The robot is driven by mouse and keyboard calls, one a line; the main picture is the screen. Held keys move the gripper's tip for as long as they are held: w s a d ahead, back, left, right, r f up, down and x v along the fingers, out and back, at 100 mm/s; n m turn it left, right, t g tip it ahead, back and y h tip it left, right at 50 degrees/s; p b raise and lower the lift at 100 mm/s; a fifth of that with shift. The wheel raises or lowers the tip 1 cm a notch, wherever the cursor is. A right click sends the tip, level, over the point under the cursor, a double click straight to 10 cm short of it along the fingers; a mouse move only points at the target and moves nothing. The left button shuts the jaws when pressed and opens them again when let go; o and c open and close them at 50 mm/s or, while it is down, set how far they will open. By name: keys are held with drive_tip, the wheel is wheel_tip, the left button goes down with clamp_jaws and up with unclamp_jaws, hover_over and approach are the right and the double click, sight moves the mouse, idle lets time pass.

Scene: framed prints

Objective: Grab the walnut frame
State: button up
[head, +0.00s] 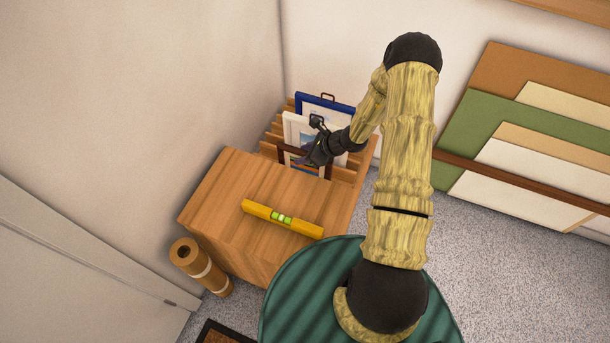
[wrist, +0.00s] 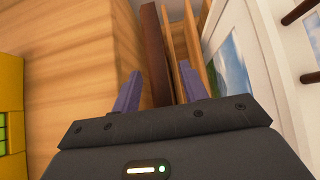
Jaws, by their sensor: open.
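The walnut frame (head: 288,150) is dark brown and stands upright in the front of the slotted wooden rack, partly hidden by my gripper in the head view. My gripper (head: 309,161) is over its upper edge. In the wrist view, my gripper (wrist: 160,75) is open, with its two bluish fingers apart. The walnut frame's dark edge (wrist: 154,45) shows between the fingers, nearer the left one in the picture. I cannot tell whether either finger touches it.
A white frame (head: 293,127) and a blue frame (head: 318,101) stand behind it in the rack. A yellow spirit level (head: 260,213) lies on the wooden box top (head: 225,185). A cardboard tube (head: 196,262) stands at the left. Large boards (head: 520,115) lean on the right wall.

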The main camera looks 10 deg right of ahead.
idle(0.5)
clamp_jaws()
drive_tip(key=shift+a, duration=0.1)
drive_tip(key=shift+r, duration=0.1)
wheel_tip(320, 180, up, 18)
drive_tip(key=p, duration=0.4)
idle(0.5)
